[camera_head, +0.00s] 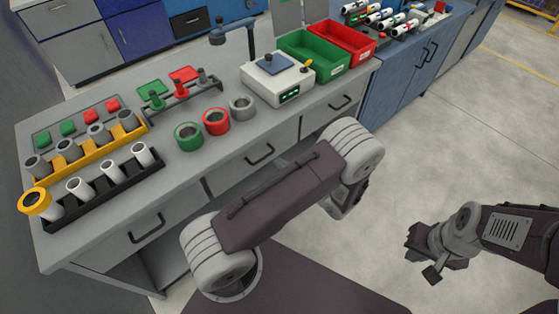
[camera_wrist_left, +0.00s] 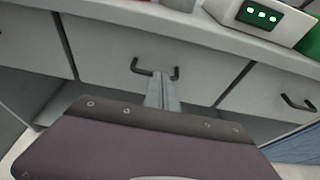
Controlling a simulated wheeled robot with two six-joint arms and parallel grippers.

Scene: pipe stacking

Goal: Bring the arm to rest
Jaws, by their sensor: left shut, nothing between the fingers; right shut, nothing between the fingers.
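My left arm reaches along the front of the workbench (camera_head: 300,118). Its gripper is mostly hidden behind the arm in the head view. In the left wrist view my left gripper (camera_wrist_left: 162,84) is shut and empty, its fingers lined up with a drawer handle (camera_wrist_left: 135,68); I cannot tell how far they are from it. My right gripper (camera_head: 424,259) is shut and empty, low over the open floor at the right, apart from any object.
On the bench stand a black rack (camera_head: 100,187) with white pipes, a yellow rack (camera_head: 92,151) with grey pipes, several loose rings, a white device (camera_head: 278,82), a green bin (camera_head: 313,57) and a red bin (camera_head: 342,41). Floor (camera_head: 460,130) at the right is clear.

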